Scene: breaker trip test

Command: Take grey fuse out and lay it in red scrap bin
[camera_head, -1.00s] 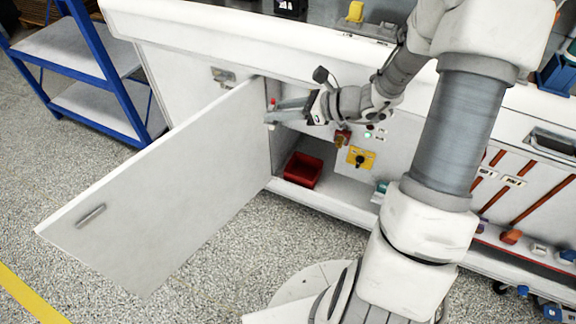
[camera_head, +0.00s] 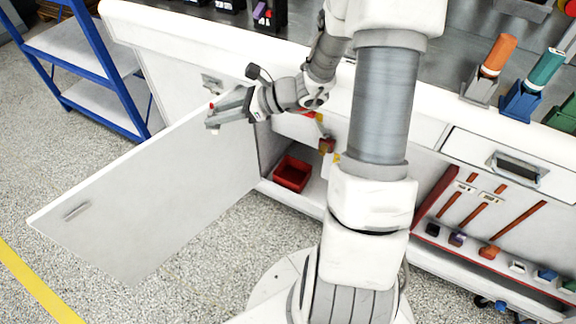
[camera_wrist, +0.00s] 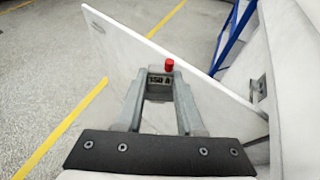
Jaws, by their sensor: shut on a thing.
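My gripper (camera_head: 222,113) is shut on the grey fuse, raised in front of the upper part of the open white cabinet door. In the wrist view, my gripper (camera_wrist: 160,78) has the fuse (camera_wrist: 160,84) between its fingertips. The fuse shows a small dark marking and a red end on top; its lower part is hidden. In the head view only its red tip and a pale lower end show past the fingers. The red scrap bin (camera_head: 289,183) stands on the cabinet floor, below and right of my gripper, and looks empty.
The open door (camera_head: 140,205) swings out to the left of the cabinet. A blue-framed shelf (camera_head: 100,85) stands behind it. A drawer and coloured fittings on the bench (camera_head: 500,165) are at the right. The speckled floor in front is clear.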

